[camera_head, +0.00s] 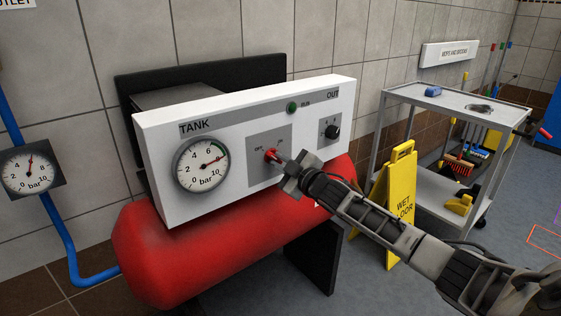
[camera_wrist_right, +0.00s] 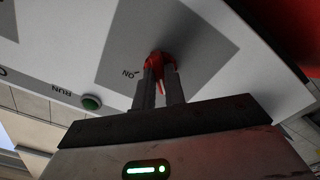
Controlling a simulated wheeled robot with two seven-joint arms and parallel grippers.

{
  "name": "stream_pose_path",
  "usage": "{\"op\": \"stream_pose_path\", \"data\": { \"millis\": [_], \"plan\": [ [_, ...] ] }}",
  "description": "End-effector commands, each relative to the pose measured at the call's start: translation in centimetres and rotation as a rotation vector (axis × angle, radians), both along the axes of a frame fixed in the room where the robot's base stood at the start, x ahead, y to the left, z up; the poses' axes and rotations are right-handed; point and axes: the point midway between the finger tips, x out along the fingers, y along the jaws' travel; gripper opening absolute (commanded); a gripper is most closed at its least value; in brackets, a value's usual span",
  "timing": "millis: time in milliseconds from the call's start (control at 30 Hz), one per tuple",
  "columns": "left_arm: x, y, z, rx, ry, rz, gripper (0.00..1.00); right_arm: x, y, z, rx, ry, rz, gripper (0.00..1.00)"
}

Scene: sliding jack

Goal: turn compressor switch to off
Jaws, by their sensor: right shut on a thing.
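The compressor panel (camera_head: 150,140) is white, with a grey switch plate (camera_head: 256,172) marked with small lettering on both sides of a red switch knob (camera_head: 270,154). My right gripper (camera_head: 277,160) reaches in from the right and is shut on this knob. In the right wrist view the two dark fingers (camera_wrist_right: 164,85) stand on either side of the red knob (camera_wrist_right: 158,60), with the "ON" mark beside it. The fingers partly hide the knob, and I cannot tell exactly which mark it points to. My left gripper is not in view.
A green RUN lamp (camera_head: 292,107), a black OUT knob (camera_head: 332,132) and a TANK gauge (camera_head: 202,163) share the panel. The red tank (camera_head: 160,270) lies below. A yellow wet-floor sign (camera_head: 398,200) and a grey cart (camera_head: 440,97) stand at right, near my arm.

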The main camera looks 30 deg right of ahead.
Motion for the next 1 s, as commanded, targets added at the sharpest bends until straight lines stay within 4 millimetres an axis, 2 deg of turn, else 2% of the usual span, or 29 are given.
{"op": "stream_pose_path", "data": {
  "millis": [600,633,700,1000],
  "plan": [
    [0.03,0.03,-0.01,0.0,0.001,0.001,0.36,-0.03,0.01,-0.12,-0.044,-0.001,0.001,0.0],
    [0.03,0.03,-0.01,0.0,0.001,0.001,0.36,-0.03,0.01,-0.12,-0.044,-0.001,0.001,0.17],
    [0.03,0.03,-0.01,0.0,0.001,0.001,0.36,-0.03,0.0,-0.11,-0.043,-0.001,0.001,0.34],
    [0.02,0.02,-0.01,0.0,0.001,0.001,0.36,-0.12,-0.01,-0.06,-0.041,-0.002,0.0,0.34]
  ]
}}
